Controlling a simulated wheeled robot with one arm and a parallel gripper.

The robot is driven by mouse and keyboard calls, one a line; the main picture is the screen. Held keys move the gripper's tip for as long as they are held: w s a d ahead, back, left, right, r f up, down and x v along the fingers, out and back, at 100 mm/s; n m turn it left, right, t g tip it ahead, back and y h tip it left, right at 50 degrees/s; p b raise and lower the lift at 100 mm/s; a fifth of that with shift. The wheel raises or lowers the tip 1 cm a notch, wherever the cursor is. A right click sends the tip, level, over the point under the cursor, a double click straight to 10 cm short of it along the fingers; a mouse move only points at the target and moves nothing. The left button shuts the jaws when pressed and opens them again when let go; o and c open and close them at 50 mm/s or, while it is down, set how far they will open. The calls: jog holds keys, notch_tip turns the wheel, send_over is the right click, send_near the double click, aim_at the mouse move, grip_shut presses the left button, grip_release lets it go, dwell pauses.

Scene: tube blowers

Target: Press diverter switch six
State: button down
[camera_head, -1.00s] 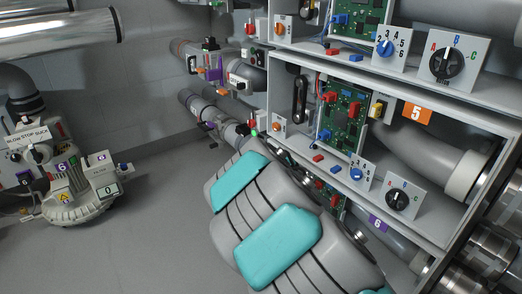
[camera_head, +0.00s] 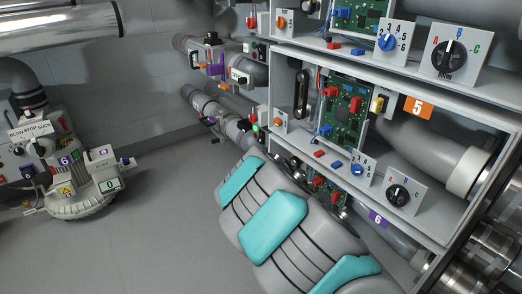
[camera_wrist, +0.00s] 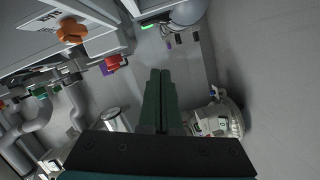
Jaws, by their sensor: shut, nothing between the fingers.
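A purple label marked 6 (camera_head: 378,219) is on the lower shelf edge at the right in the head view. Above it are a black A-B-C dial (camera_head: 398,196) and a small blue numbered dial (camera_head: 357,170). I cannot tell which control is diverter switch six. A blower unit (camera_head: 95,203) with purple 6 labels (camera_head: 64,161) stands at the left on the floor; it also shows in the wrist view (camera_wrist: 215,122). My gripper (camera_wrist: 160,72) is shut and empty in the wrist view, pointing into open space, apart from everything. My arm hides the gripper in the head view.
Shelves with circuit boards (camera_head: 343,112), dials and an orange label 5 (camera_head: 418,107) fill the right. Grey pipes with small switches (camera_head: 213,69) run along the back wall. An orange knob (camera_wrist: 71,32) is upper left in the wrist view. The floor between blower and shelves is clear.

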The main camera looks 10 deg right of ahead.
aim_at(261, 137)
jog(key=w+d+f, duration=0.1)
jog(key=w+f, duration=0.1)
jog(key=w, duration=0.8)
jog(key=shift+w+f+b, duration=0.25)
jog(key=shift+b, duration=0.2)
